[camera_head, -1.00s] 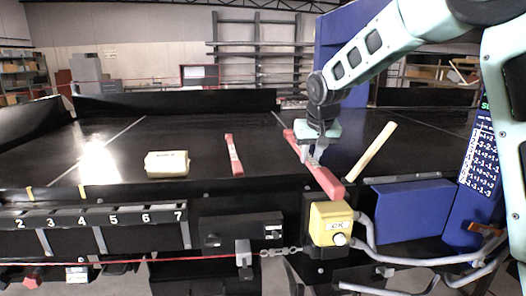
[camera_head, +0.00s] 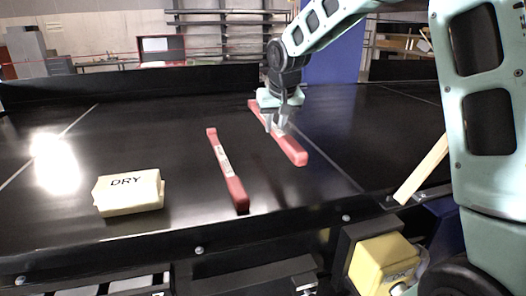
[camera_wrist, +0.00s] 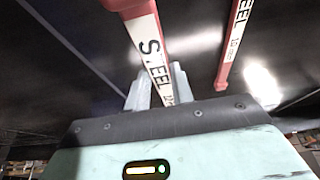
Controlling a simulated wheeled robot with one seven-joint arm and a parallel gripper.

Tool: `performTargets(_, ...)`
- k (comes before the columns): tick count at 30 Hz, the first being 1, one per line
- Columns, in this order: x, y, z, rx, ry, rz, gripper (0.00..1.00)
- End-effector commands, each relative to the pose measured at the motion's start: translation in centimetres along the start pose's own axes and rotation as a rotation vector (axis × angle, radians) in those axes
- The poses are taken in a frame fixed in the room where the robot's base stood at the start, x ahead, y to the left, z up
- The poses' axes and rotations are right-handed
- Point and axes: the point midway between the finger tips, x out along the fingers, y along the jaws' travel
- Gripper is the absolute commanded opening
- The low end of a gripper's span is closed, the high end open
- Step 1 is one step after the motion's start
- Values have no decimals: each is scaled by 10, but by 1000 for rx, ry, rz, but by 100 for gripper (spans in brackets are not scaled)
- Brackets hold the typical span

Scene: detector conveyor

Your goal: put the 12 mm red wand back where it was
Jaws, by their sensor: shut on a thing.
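My gripper (camera_head: 275,128) is shut around the middle of a red wand (camera_head: 293,150), which slants from far left to near right over the black belt. In the wrist view this wand (camera_wrist: 140,25) runs up from between my fingers (camera_wrist: 154,92), with a white label reading STEEL; its size number is partly hidden. A second red wand (camera_head: 226,172), with a white label, lies to its left on the belt and also shows in the wrist view (camera_wrist: 236,42). I cannot read either wand's size for sure. A faint reddish reflection shows beside the held wand.
A cream block marked DRY (camera_head: 128,192) sits on the belt at left. A pale wooden stick (camera_head: 423,168) leans at the belt's right front edge. A yellow box (camera_head: 380,264) stands below that edge. The belt (camera_head: 165,128) is clear behind the block.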

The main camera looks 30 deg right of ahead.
Motion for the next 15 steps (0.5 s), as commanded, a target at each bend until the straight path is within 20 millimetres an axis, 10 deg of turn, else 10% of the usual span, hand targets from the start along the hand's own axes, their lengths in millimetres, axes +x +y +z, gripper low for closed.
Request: performTargets(15, 64, 0, 28, -3, -6, 0, 0)
